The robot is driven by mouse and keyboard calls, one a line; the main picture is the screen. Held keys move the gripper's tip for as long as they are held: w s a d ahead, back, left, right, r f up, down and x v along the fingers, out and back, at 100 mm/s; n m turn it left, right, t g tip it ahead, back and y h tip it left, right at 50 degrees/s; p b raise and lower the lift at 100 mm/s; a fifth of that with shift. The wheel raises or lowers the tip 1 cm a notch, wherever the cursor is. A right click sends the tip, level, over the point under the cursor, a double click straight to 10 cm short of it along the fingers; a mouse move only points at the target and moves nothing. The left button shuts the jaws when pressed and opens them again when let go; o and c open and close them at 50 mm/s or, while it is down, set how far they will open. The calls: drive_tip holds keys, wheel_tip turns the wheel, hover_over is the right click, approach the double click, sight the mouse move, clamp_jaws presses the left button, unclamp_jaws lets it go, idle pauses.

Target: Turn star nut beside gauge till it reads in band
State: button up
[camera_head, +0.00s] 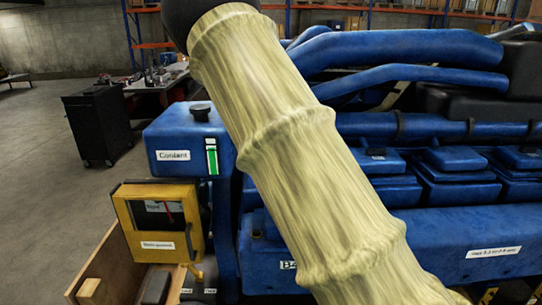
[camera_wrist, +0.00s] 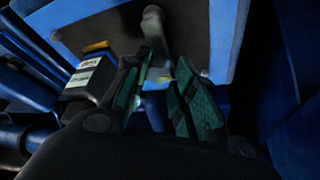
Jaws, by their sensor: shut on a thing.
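The yellow gauge (camera_head: 157,243) stands at the left in the head view. Its dark dial (camera_head: 158,214) has a red needle (camera_head: 169,212) right of the middle; the band and exact reading are too small to make out. In the wrist view my gripper (camera_wrist: 160,100) has green-padded fingers on both sides of a small, dark, shadowed piece below a grey stem (camera_wrist: 153,30). The gripper is shut on this piece, which I take to be the star nut; its shape is mostly hidden. My gripper is out of sight in the head view.
My pale sleeved arm crosses the head view and hides part of the blue engine (camera_head: 440,225). The coolant tank (camera_head: 180,137) stands above the gauge. A wooden box (camera_head: 112,262) is at lower left. In the wrist view a labelled box (camera_wrist: 92,78) sits close left of the fingers.

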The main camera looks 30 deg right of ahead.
drive_tip(key=shift+w+a+m, duration=0.1)
drive_tip(key=shift+w+m, duration=0.05)
drive_tip(key=shift+m, duration=0.15)
idle(0.4)
drive_tip(key=o, duration=1)
drive_tip(key=shift+o, duration=0.2)
drive_tip(key=shift+r, duration=0.15)
drive_tip(key=v, duration=1.1)
drive_tip(key=shift+a+r, duration=0.3)
drive_tip(key=shift+w, duration=0.1)
